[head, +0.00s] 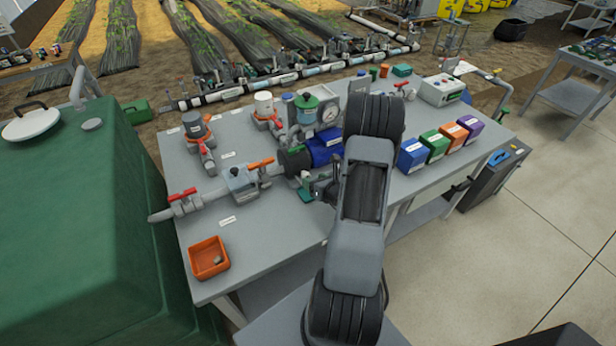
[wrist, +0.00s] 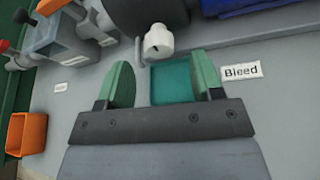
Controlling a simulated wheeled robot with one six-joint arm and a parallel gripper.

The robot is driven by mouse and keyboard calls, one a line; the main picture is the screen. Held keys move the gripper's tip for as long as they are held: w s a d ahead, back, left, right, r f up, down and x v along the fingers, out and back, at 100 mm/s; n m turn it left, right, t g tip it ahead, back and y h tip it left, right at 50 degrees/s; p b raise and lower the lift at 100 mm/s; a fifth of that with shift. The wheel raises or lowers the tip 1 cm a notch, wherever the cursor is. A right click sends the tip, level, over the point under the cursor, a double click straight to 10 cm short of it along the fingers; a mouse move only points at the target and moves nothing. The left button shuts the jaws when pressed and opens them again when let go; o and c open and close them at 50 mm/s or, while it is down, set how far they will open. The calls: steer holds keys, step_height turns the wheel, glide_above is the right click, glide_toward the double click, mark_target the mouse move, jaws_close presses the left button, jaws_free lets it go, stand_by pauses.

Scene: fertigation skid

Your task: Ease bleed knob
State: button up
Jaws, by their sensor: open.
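The bleed knob (wrist: 158,42) is a small off-white knob with a dark slot or mark, under the dark cylindrical body at the top of the wrist view. A white label reading "Bleed" (wrist: 241,71) lies to its right. My gripper (wrist: 163,68) has two green fingers, spread apart and empty. The knob is beyond the fingertips, roughly centred between them, and not touched. A teal square pad or tray (wrist: 171,84) shows between the fingers. In the head view my gripper (head: 318,190) is partly hidden by my arm, beside the blue pump, and I cannot make out the knob.
An orange bin (head: 209,256) sits at the bench's front left. Pipework with a grey valve box (head: 240,182) and red and orange handles runs left of my gripper. Blue, green, orange and purple boxes (head: 437,146) stand right of my arm. Bare bench lies at the front.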

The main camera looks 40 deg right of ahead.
steer(key=shift+x, duration=2.15)
steer(key=c, duration=0.9)
